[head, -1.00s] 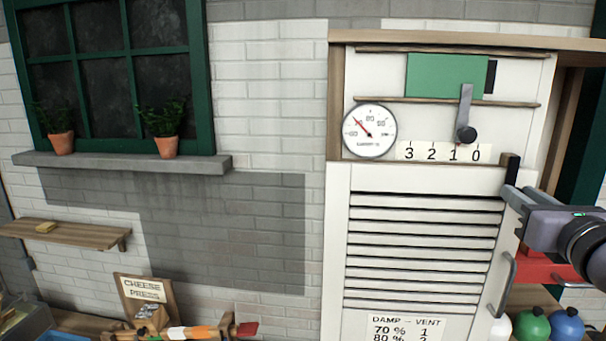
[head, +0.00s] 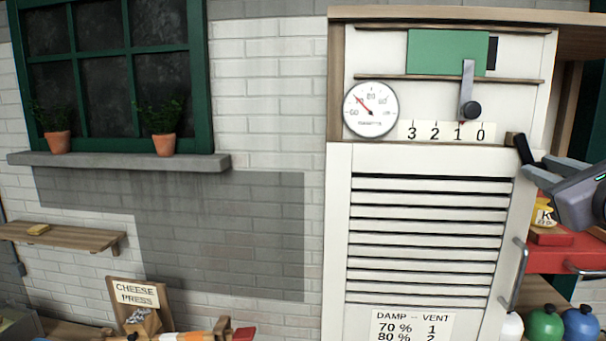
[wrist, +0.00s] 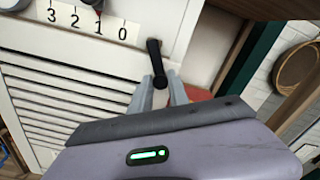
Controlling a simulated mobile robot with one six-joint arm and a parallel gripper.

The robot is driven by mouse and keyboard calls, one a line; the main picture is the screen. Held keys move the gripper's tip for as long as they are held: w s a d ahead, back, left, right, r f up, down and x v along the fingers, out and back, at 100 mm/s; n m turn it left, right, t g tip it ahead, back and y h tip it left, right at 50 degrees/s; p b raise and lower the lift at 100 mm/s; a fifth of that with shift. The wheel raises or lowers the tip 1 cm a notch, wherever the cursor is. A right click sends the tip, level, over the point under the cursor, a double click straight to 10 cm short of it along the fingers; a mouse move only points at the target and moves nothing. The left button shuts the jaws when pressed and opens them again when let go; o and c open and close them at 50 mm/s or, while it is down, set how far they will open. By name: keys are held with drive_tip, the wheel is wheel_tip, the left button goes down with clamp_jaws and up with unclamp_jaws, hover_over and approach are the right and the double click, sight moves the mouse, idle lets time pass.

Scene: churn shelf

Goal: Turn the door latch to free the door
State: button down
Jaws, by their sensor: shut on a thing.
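The door latch (head: 522,148) is a short black lever at the upper right corner of the white louvred door (head: 345,240). It leans, with its upper end to the left in the head view. In the wrist view the latch (wrist: 154,60) stands nearly upright, its round lower end between my fingers. My gripper (head: 532,167) reaches in from the right and is shut on the latch. It also shows in the wrist view (wrist: 159,85). The door appears closed, with a grey handle (head: 516,275) on its right side.
Above the door are a round gauge (head: 371,109), a green panel (head: 447,52) and a grey slider lever (head: 467,88) over a number strip. A brick wall lies left.

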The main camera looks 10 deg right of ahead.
drive_tip(key=n+b, duration=0.1)
drive_tip(key=d+n+b, duration=0.1)
drive_tip(key=n+b, duration=0.1)
drive_tip(key=shift+s+d+r+n+b, duration=0.1)
drive_tip(key=shift+r+n+b, duration=0.1)
drive_tip(key=shift+n+b, duration=0.1)
drive_tip(key=n+b, duration=0.1)
drive_tip(key=r+n+b, duration=0.1)
drive_tip(key=shift+s+d+n, duration=0.1)
drive_tip(key=shift+d+n, duration=0.2)
drive_tip(key=shift+n, duration=0.1)
drive_tip(key=shift+d+r+n+b, duration=0.1)
drive_tip(key=shift+r+n+b, duration=0.4)
drive_tip(key=shift+n, duration=0.45)
drive_tip(key=shift+d+r+n+b, duration=0.1)
drive_tip(key=shift+r+n+b, duration=0.25)
drive_tip(key=shift+n+b, duration=0.45)
drive_tip(key=shift+r+n+b, duration=0.4)
drive_tip(key=shift+n+b, duration=0.1)
drive_tip(key=shift+n, duration=0.55)
drive_tip(key=shift+r, duration=0.2)
drive_tip(key=c, duration=1.5)
unclamp_jaws()
drive_tip(key=shift+o, duration=1.1)
drive_tip(key=shift+w+d+f, duration=0.15)
drive_tip(key=shift+w, duration=0.1)
drive_tip(key=shift+s, duration=0.1)
